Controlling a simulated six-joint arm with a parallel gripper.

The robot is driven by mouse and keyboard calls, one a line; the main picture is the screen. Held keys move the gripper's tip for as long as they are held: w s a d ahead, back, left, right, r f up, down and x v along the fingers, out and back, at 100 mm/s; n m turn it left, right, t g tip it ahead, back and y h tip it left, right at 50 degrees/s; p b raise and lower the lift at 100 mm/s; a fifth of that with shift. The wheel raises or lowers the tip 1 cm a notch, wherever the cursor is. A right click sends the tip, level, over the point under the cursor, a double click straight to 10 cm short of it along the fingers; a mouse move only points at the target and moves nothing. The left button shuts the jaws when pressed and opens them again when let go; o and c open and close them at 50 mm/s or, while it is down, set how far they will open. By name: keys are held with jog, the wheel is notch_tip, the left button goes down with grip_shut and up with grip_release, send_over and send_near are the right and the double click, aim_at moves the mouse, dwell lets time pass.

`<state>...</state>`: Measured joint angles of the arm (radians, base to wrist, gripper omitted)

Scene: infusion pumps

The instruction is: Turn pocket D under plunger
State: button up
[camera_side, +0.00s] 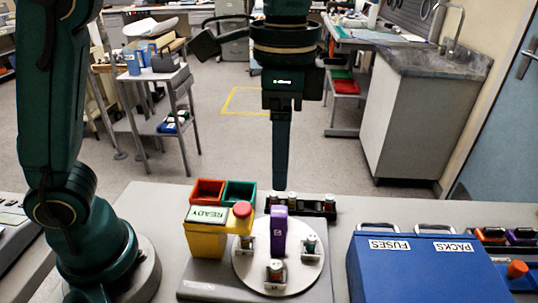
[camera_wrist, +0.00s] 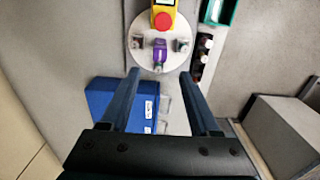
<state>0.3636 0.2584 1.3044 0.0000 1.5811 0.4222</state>
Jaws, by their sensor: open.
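A round white turntable (camera_side: 252,272) stands on the bench with a purple upright handle (camera_side: 279,232) at its middle. Small pockets holding cylinders sit around its rim: left (camera_side: 246,243), front (camera_side: 276,272) and right (camera_side: 311,246). No pocket letters are readable. A yellow press (camera_side: 203,243) with a READY sign and a red round top (camera_side: 242,210) overhangs the turntable's back left. My gripper (camera_wrist: 162,76) is open and empty. In the side view it points down above the purple handle, apart from it. The wrist view shows the handle (camera_wrist: 160,56) ahead between the fingers.
A blue case (camera_side: 425,275) marked FUSES and PACKS stands to the right. Red (camera_side: 207,190) and green (camera_side: 240,192) bins and a black rack (camera_side: 316,208) with several cylinders stand behind the turntable. More coloured items lie at the far right. The air above the handle is clear.

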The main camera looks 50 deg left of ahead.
aim_at(279, 226)
notch_tip(279, 226, down, 14)
dwell(0.7)
grip_shut()
jog(key=shift+r, duration=0.1)
dwell(1.3)
